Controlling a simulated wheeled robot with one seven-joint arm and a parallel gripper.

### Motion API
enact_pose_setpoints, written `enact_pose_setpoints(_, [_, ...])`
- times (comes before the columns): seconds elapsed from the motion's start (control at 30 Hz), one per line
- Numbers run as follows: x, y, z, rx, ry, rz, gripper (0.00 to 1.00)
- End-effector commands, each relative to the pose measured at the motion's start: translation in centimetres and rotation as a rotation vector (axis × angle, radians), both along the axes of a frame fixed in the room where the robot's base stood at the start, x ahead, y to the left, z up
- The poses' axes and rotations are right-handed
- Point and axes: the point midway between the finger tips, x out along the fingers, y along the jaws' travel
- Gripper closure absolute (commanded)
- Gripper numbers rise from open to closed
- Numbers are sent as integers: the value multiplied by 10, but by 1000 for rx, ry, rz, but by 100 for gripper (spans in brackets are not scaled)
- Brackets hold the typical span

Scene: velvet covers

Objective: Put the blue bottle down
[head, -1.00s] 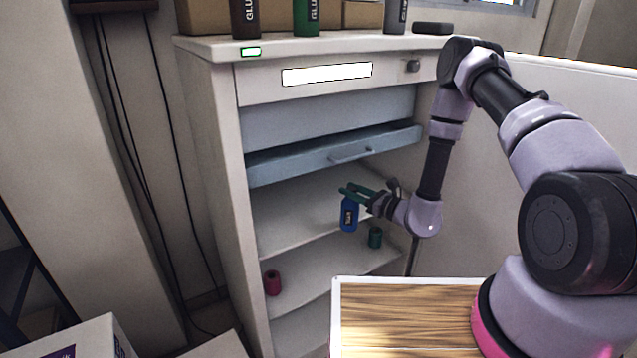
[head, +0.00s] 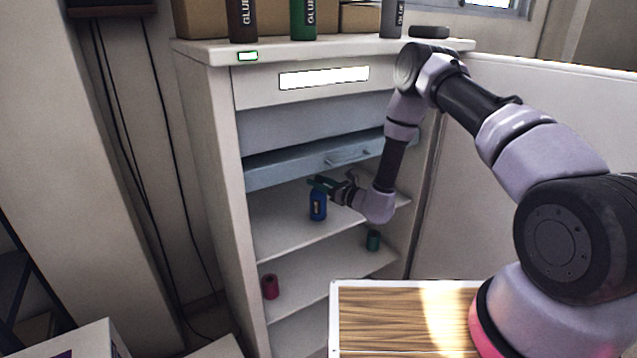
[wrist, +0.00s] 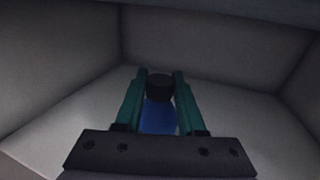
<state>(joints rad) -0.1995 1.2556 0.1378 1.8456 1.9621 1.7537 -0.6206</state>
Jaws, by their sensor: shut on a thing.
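The blue bottle (head: 318,206) is upright at the upper open shelf (head: 285,225) of the white cabinet, below the blue-grey drawer. My gripper (head: 318,182) is shut on its upper part, reaching in from the right. In the wrist view, the bottle's dark cap (wrist: 160,85) and blue body (wrist: 158,117) sit between the two green fingers. I cannot tell whether the bottle's base touches the shelf.
The blue-grey drawer (head: 300,165) juts out slightly just above my gripper. A green can (head: 373,240) and a red can (head: 270,287) stand on the shelf below. The upper shelf looks otherwise clear. Several bottles, including a green one (head: 303,18), stand on the cabinet top.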

Motion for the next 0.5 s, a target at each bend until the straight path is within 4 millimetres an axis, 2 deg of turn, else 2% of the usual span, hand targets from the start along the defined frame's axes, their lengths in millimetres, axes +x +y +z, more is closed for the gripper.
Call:
enact_pose_setpoints(0.2, [0,0,-2,2,-1,0,100])
enact_pose_setpoints(0.23, [0,0,-3,1,-1,0,58])
enact_pose_setpoints(0.3, [0,0,-3,1,-1,0,31])
enact_pose_setpoints(0.5, [0,0,-3,1,-1,0,31])
